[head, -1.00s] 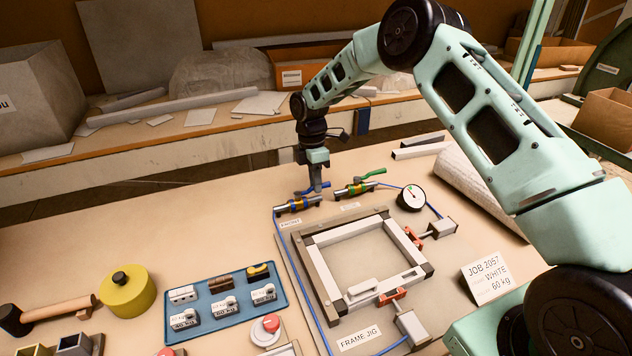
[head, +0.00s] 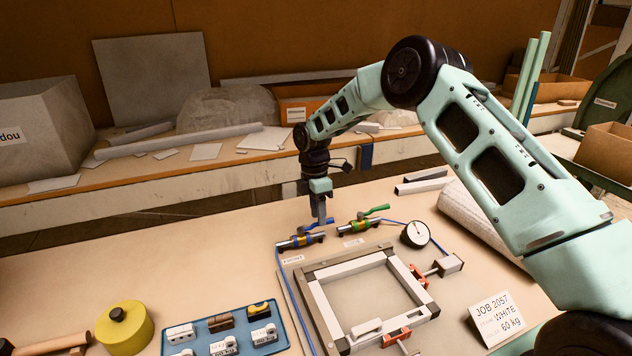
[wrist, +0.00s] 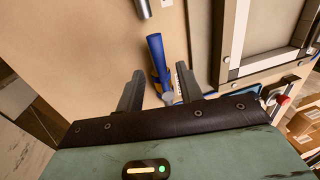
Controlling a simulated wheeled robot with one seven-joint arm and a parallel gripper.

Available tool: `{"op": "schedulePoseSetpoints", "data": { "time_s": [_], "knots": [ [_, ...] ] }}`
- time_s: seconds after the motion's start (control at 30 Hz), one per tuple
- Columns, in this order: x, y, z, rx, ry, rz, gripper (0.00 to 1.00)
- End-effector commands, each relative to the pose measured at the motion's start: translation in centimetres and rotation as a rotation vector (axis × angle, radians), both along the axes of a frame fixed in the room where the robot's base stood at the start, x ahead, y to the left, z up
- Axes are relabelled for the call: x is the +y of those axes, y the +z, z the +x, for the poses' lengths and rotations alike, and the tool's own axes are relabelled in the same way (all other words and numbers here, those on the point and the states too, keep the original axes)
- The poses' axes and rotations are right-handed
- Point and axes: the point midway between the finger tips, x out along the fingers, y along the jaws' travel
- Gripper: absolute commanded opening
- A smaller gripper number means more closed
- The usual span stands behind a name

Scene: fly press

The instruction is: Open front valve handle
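The valve with the blue handle (head: 318,223) lies on the table behind the frame jig, with a small label in front of it that seems to read FRONT. Its body (head: 300,241) is metal with blue and yellow parts. My gripper (head: 321,214) points down right at the blue handle. In the wrist view the fingers of my gripper (wrist: 158,70) are apart, with the blue handle (wrist: 156,52) showing between and beyond their tips. No clear contact shows. A second valve with a green handle (head: 376,210) lies just to the right.
A pressure gauge (head: 415,234) stands right of the green valve. The square frame jig (head: 322,312) with red clamps lies in front. A blue tray (head: 262,345) holds small parts at front left. The table left of the valves is clear.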

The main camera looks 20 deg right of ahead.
Motion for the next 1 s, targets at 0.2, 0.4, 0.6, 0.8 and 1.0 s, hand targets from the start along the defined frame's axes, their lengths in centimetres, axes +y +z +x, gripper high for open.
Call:
{"op": "schedulePoseSetpoints", "data": {
  "time_s": [0.2, 0.4, 0.6, 0.8, 1.0],
  "knots": [
    [0.0, 4.6, 1.0, -0.005, -0.001, 0.000, 0.37],
    [0.0, 9.3, 2.0, -0.006, 0.000, 0.000, 0.37],
    [0.0, 13.2, 2.6, -0.003, 0.001, 0.000, 0.37],
    [0.0, 15.2, 3.0, -0.001, 0.000, -0.001, 0.37],
    [0.0, 15.6, 3.1, -0.001, 0.001, -0.001, 0.37]
  ]
}}
